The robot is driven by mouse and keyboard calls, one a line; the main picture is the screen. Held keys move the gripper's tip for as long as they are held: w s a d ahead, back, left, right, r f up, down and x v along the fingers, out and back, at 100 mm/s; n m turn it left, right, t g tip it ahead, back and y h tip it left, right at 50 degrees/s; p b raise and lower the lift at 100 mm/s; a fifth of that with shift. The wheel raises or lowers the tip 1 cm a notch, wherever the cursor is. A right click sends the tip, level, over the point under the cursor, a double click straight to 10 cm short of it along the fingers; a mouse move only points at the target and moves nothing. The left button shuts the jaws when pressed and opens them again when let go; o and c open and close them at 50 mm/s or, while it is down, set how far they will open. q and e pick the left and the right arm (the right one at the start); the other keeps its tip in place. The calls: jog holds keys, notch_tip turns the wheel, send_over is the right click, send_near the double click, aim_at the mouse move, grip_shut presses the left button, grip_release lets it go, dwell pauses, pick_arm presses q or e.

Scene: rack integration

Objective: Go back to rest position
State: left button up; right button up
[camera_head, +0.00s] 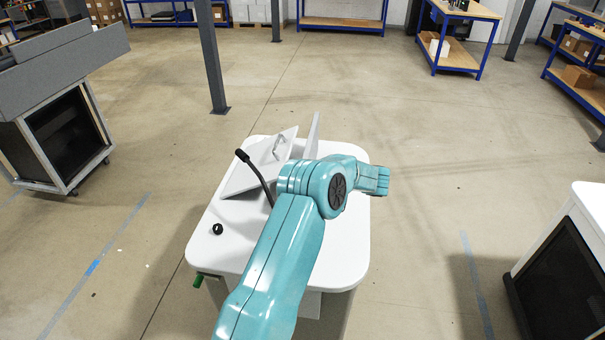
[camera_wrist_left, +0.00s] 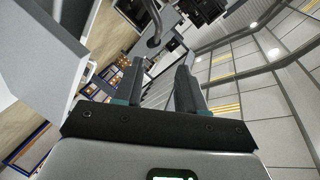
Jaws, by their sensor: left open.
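My left gripper (camera_wrist_left: 160,68) is open in the left wrist view. Its two dark fingers stand apart, and nothing shows held between them. A teal arm of mine (camera_head: 280,250) rises from the bottom of the head view and bends to the right above a white rounded table top (camera_head: 343,245). The gripper jaws cannot be made out in the head view. My right gripper is in neither view.
A white panel with a handle (camera_head: 248,179) leans on the table top, near a thin upright white panel (camera_head: 313,132). A black gooseneck (camera_head: 262,178) and a black knob (camera_head: 217,229) are beside the arm. Cabinets stand left (camera_head: 68,130) and right (camera_head: 562,285). Open floor surrounds the table.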

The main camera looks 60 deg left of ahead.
pick_arm(q)
jog(key=shift+w, duration=0.1)
jog(key=w+d+f+m+t+y+b, duration=0.3)
jog(key=w+d+f+m+t+b, duration=0.2)
jog(key=w+d+f+m+t, duration=0.8)
jog(key=d+f+m+t+h+b, duration=0.1)
jog(key=d+f+t+h, duration=0.4)
jog(key=d+f, duration=0.6)
jog(key=s+d+f+m+g+h, duration=0.1)
jog(key=s+d+f+h, duration=0.35)
jog(key=d, duration=0.45)
jog(key=s+d+f+m+g+h, duration=0.1)
jog(key=s+d+f+g+h, duration=0.1)
jog(key=s+d+f+h, duration=0.45)
jog(key=s+d+r+n+g+h, duration=0.2)
jog(key=s+d+n+g+h, duration=0.1)
jog(key=s+d, duration=0.7)
jog(key=shift+s+d+n+g+b, duration=0.3)
jog(key=shift+s+n+g, duration=0.3)
jog(key=shift+s+g, duration=0.6)
